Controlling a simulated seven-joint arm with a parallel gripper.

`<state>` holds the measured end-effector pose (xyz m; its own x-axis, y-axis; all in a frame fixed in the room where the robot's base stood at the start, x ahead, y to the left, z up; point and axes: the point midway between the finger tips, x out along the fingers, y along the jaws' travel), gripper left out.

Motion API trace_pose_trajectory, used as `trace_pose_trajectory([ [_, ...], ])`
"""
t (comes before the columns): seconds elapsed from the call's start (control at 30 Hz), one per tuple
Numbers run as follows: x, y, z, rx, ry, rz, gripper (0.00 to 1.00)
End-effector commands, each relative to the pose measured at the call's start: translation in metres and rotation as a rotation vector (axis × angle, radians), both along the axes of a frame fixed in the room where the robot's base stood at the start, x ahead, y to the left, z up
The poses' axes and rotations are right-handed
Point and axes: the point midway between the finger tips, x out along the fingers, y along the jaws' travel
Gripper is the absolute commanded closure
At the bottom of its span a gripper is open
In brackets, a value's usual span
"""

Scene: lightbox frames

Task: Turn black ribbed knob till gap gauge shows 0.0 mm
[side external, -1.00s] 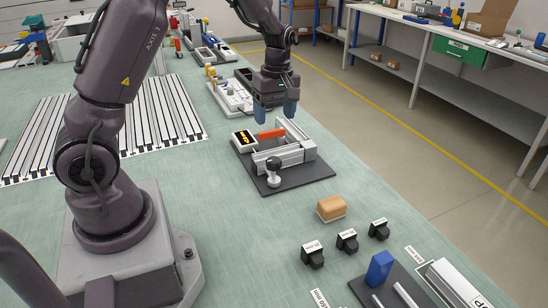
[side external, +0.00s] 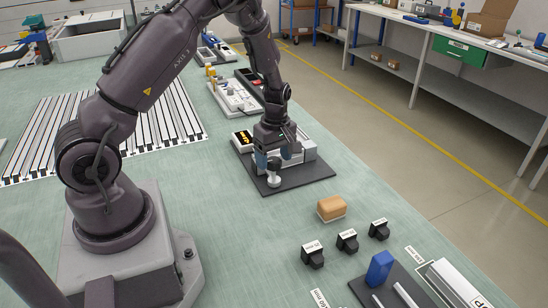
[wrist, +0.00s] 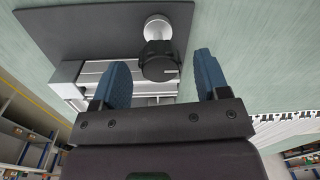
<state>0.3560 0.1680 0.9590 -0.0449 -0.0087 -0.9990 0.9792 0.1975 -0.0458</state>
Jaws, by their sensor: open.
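The black ribbed knob (wrist: 158,62) shows in the wrist view between the two blue fingers of my gripper (wrist: 161,62), with gaps on both sides. In the side view the knob (side external: 272,164) stands above a pale round base at the near end of a silver rail fixture (side external: 303,155). My gripper (side external: 276,157) points down there, open, with its fingers close to the knob. Contact cannot be told from the side. The gauge display (side external: 243,138) has orange digits too small to read, and my gripper partly blocks the fixture.
The fixture sits on a dark base plate (side external: 312,174). A tan block (side external: 331,208) and several small black labelled blocks lie nearer on the green table. Another device (side external: 236,98) stands behind.

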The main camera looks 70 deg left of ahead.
Motion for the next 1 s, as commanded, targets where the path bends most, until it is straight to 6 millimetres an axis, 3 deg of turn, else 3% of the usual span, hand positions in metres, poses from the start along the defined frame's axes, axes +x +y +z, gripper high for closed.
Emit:
trace_pose_trajectory([
  [0.33,0.0002,-0.0004,-0.0047,-0.001,-0.001,-0.001,0.32],
  [0.57,0.0001,-0.0004,-0.0045,0.000,-0.001,-0.001,0.81],
  [1.0,0.0001,-0.0004,-0.0042,-0.001,-0.001,-0.085,0.81],
])
